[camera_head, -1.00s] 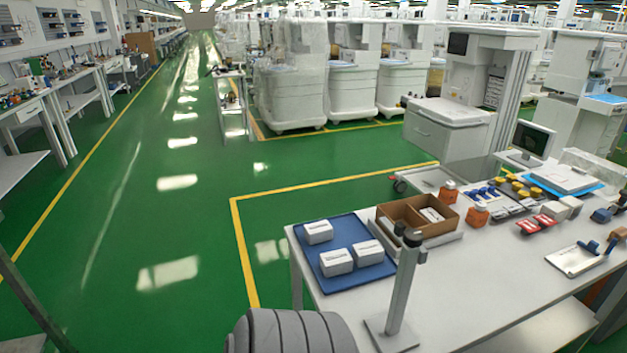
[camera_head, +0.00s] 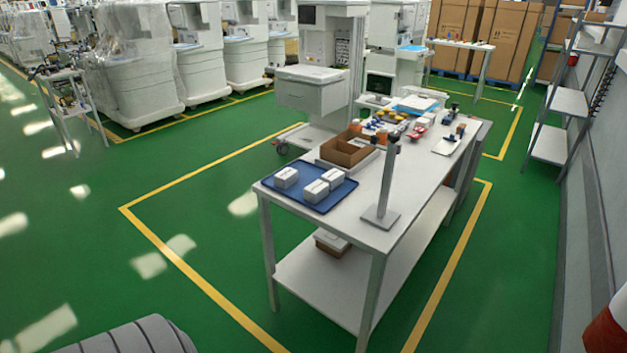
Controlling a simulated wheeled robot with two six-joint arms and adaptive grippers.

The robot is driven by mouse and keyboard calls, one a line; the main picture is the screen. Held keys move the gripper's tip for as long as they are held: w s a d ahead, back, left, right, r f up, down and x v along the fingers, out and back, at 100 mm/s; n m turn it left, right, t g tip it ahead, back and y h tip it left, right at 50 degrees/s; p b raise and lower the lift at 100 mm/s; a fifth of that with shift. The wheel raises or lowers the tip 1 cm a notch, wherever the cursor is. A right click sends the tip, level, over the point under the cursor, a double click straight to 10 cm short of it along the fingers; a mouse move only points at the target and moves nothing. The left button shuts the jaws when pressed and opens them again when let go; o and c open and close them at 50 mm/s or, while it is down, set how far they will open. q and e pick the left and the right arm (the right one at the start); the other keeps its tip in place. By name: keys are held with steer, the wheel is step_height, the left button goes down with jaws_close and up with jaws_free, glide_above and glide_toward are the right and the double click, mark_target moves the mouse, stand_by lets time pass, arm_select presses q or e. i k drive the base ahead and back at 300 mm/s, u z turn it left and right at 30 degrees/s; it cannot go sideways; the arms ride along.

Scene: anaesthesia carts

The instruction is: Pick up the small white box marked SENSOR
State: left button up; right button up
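Three small white boxes sit on a blue tray (camera_head: 268,185) at the near left corner of the white table (camera_head: 345,222). One is the back left box (camera_head: 286,177), one the front box (camera_head: 317,191) and one the right box (camera_head: 333,178). Their printing is too small to read, so I cannot tell which is marked SENSOR. The front and right boxes are close together. Neither of my grippers is in view.
Behind the tray is an open brown divided box (camera_head: 347,152). A grey post on a flat base (camera_head: 380,216) stands on the table. Several small parts lie farther back. A carton (camera_head: 332,242) is on the lower shelf. Green floor is clear left of the table.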

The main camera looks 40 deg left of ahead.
mark_target(334, 178)
steer(key=u, duration=0.85)
steer(key=i, duration=0.2)
